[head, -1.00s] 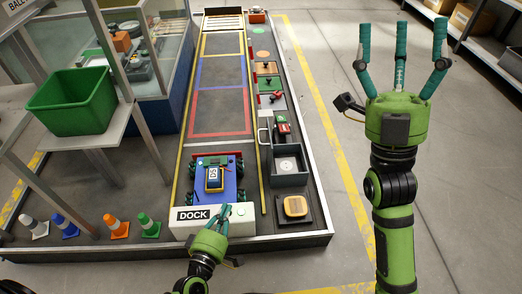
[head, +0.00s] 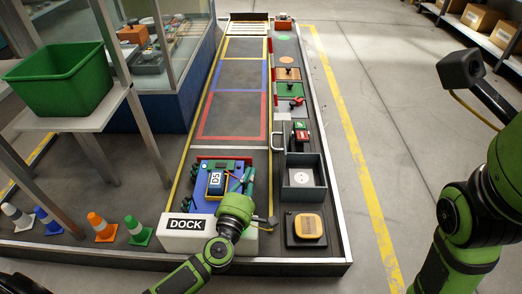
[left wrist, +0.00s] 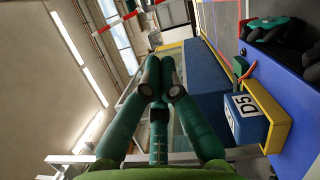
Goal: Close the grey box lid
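The grey box (head: 318,192) stands open on the right strip of the bench, with a white disc on its floor. A pale handle (head: 278,142) shows at its back left; the lid seems raised on the left side, seen almost edge-on, so its exact angle is unclear. My left gripper (head: 245,178) is over the right part of the blue vehicle, left of the box and apart from it. In the left wrist view its fingers (left wrist: 161,75) are drawn together with nothing between them. My right gripper is out of the frame; only its arm shows.
The blue vehicle (head: 211,204) carries a D5 block (head: 215,183) behind the white DOCK block (head: 187,223). An orange-topped unit (head: 308,226) sits in front of the box. Red and green parts (head: 300,131) are behind it. The floor right of the bench is clear.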

